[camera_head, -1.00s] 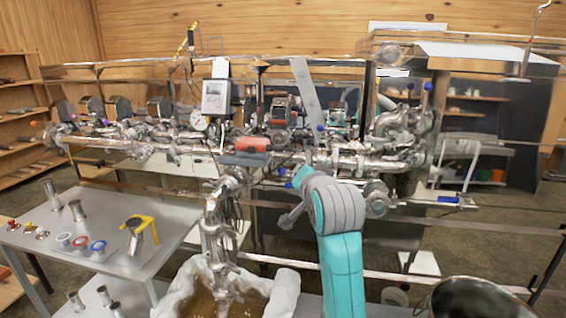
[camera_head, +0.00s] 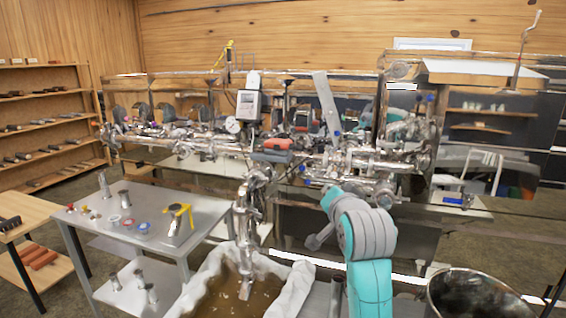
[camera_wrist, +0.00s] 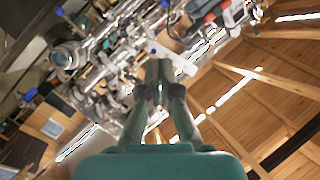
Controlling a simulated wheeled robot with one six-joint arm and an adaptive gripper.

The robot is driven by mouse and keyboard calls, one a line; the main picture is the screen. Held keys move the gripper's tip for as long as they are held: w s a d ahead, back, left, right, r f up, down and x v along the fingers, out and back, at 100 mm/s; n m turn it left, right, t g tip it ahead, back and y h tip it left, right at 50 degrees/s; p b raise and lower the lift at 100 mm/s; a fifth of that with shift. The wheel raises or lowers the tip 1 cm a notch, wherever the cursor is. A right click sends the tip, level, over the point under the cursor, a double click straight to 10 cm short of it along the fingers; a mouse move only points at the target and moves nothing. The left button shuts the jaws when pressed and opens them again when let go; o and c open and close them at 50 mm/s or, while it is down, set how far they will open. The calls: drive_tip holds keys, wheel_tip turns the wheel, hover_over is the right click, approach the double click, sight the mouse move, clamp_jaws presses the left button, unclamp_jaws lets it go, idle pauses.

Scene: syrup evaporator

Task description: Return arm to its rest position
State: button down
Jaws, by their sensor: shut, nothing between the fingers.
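My gripper (camera_wrist: 160,72) shows in the wrist view with its two fingers together, shut and empty. It points toward the steel pipes of the evaporator, clear of them as far as I can tell. In the head view my teal and grey arm (camera_head: 368,240) rises from the bottom edge, right of centre, bent in front of the pipework. My gripper cannot be made out there.
Steel pipes and valves (camera_head: 375,160) run across the middle. A lined tub of amber liquid (camera_head: 225,295) stands left of my arm, a large steel pot (camera_head: 475,297) to the right. A metal table (camera_head: 150,208) with small fittings and a wooden shelf (camera_head: 50,115) are at left.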

drive_tip(key=s+d+f+n, duration=0.1)
drive_tip(key=s+f, duration=0.2)
drive_tip(key=f, duration=0.6)
drive_tip(key=s+d+f+n, duration=0.1)
drive_tip(key=s+f, duration=0.3)
drive_tip(key=f, duration=0.6)
drive_tip(key=s+d+f+n, duration=0.1)
drive_tip(key=s+d+f, duration=0.2)
drive_tip(key=s+f, duration=1.25)
drive_tip(key=s+d+f+n, duration=0.1)
drive_tip(key=s+f, duration=0.1)
drive_tip(key=s, duration=0.8)
drive_tip(key=s+d+f+n, duration=0.1)
drive_tip(key=s+f, duration=0.1)
drive_tip(key=s, duration=0.9)
drive_tip(key=s+r+n, duration=0.1)
drive_tip(key=s+r, duration=0.1)
drive_tip(key=s, duration=0.6)
drive_tip(key=s+r+g+h, duration=0.1)
drive_tip(key=s+r, duration=0.2)
drive_tip(key=s, duration=0.5)
drive_tip(key=shift+s+d+n, duration=0.25)
drive_tip(key=shift+s+n, duration=0.05)
drive_tip(key=shift+n, duration=0.1)
